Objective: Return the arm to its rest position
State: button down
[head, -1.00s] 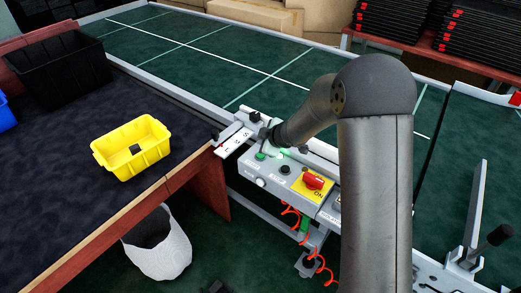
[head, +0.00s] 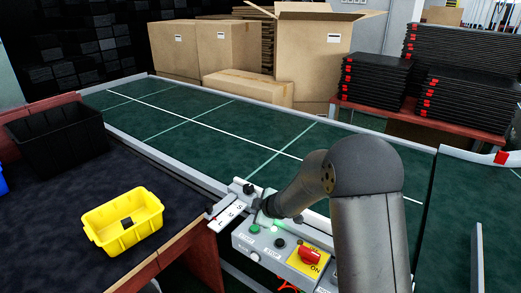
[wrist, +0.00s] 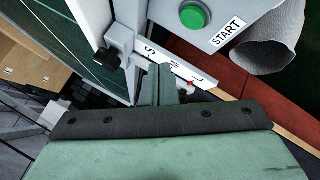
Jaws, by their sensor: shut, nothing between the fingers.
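My arm reaches from the lower right of the head view toward the near edge of the conveyor (head: 200,130). My gripper (wrist: 166,82) shows in the wrist view with its fingers together and nothing between them. In the head view it is mostly hidden by my arm. The fingers overlap a white lettered strip (wrist: 165,63) in the wrist view; I cannot tell whether they touch it. The strip also shows in the head view (head: 228,214). A green button (wrist: 195,16) beside a START label is close by.
The control panel (head: 262,246) carries a red switch (head: 310,255). A yellow bin (head: 124,218) with a dark item and a black bin (head: 57,138) stand on the left table. Cardboard boxes (head: 315,62) and stacked black trays (head: 375,80) are behind. The conveyor surface is clear.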

jog(key=s+d+r+m+g+h, duration=0.1)
jog(key=s+d+r+m+h, duration=0.35)
jog(key=s+d, duration=0.3)
jog(key=s+d+r+m+h, duration=0.3)
jog(key=s+d+r+m, duration=0.3)
jog(key=d, duration=0.3)
jog(key=s+r+m+g+y+p, duration=0.1)
jog(key=s+m+g, duration=0.4)
jog(key=s, duration=1.9)
jog(key=shift+r+g+y, duration=0.15)
jog(key=shift+g+y, duration=0.35)
jog(key=shift+y, duration=0.05)
jog(key=shift+m, duration=0.25)
